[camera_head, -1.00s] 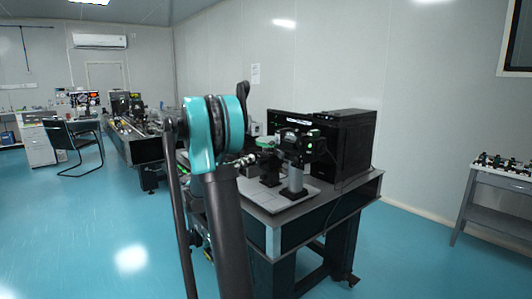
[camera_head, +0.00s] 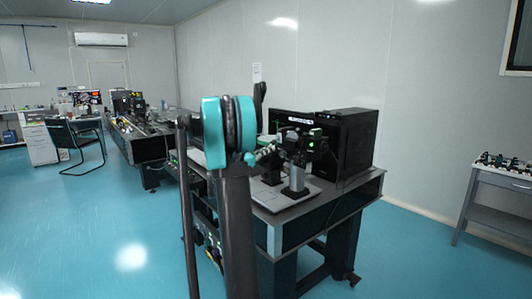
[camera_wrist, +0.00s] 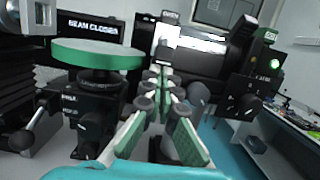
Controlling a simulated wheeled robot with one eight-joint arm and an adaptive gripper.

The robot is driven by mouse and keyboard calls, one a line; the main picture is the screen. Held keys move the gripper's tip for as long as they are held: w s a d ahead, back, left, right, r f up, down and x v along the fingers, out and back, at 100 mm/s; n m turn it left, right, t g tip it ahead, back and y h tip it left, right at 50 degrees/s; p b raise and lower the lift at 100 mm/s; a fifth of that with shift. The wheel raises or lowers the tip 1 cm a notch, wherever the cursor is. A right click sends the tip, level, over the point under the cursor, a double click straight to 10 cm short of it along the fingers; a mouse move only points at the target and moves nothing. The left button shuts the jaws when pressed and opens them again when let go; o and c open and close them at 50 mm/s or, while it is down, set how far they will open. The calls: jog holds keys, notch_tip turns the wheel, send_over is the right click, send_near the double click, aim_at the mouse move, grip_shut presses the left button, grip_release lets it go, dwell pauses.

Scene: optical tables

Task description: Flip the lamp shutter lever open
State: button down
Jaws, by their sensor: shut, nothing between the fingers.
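My gripper (camera_wrist: 162,74) points forward in the wrist view, its fingers drawn together with nothing between them. In the head view my arm hides most of it beside the instruments. A black lamp unit (camera_wrist: 250,92) with a lit green light stands right of the fingers in the wrist view; it also shows in the head view (camera_head: 309,146). A dark slanted piece (camera_wrist: 244,30) sticks up at its upper left; I cannot tell whether it is the shutter lever. A screen (camera_wrist: 92,27) behind reads "BEAM CLOSED". The fingers appear apart from the lamp unit.
A round green-rimmed stage (camera_wrist: 98,55) on a black mount is close on the left of the fingers. A black computer case (camera_head: 346,145) stands at the back of the optical table (camera_head: 290,214). Blue floor (camera_head: 420,262) is free to the right.

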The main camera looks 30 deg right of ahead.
aim_at(273, 141)
jog(key=shift+a+r+y, duration=0.2)
jog(key=shift+r+y, duration=0.15)
jog(key=shift+y, duration=0.35)
jog(key=r+y, duration=0.1)
jog(key=y, duration=0.1)
jog(key=r+y, duration=0.2)
jog(key=y, duration=0.1)
jog(key=a+r+y, duration=0.1)
jog(key=y, duration=0.2)
jog(key=shift+s+r+g, duration=0.1)
jog(key=shift+r+g, duration=0.05)
jog(key=shift+g, duration=0.15)
jog(key=shift+a, duration=0.1)
jog(key=shift+r, duration=0.15)
jog(key=shift+r, duration=0.65)
